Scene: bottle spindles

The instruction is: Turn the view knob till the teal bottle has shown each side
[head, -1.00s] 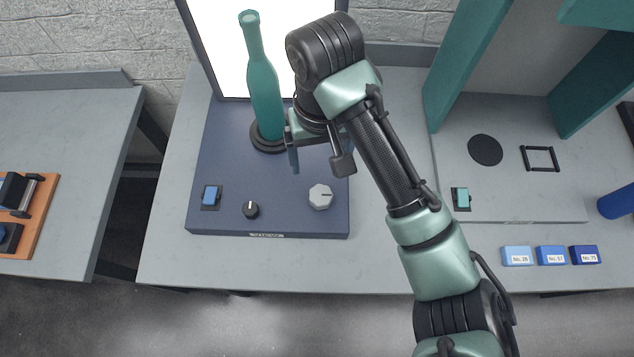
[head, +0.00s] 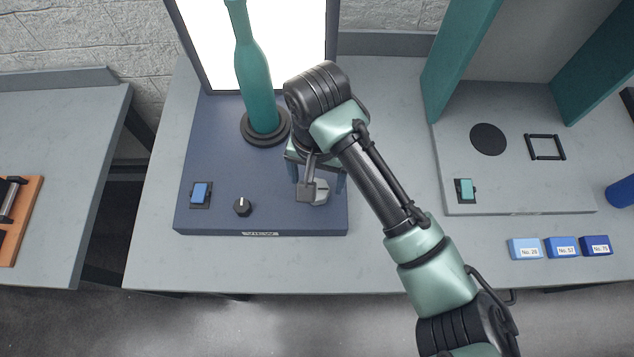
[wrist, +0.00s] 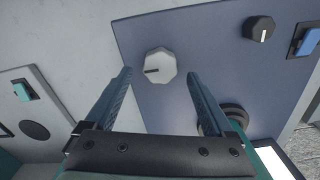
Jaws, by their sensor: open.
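The teal bottle (head: 256,85) stands upright on a dark round spindle (head: 282,133) on the blue base (head: 218,160), in front of a bright white panel. A pale grey faceted knob (head: 321,192) is at the base's front right, partly hidden by my gripper in the head view. In the wrist view the faceted knob (wrist: 160,67) shows whole, with a dark pointer line, ahead of and between my fingers. My gripper (head: 318,180) is open above it, and its fingers (wrist: 158,82) stand on either side, apart from the knob.
A small black knob (head: 242,207) and a blue rocker switch (head: 200,194) sit left of the faceted knob. A label reading VIEW (head: 260,234) is on the base's front edge. To the right are a grey board (head: 510,190) with a teal switch and numbered blue blocks (head: 562,248).

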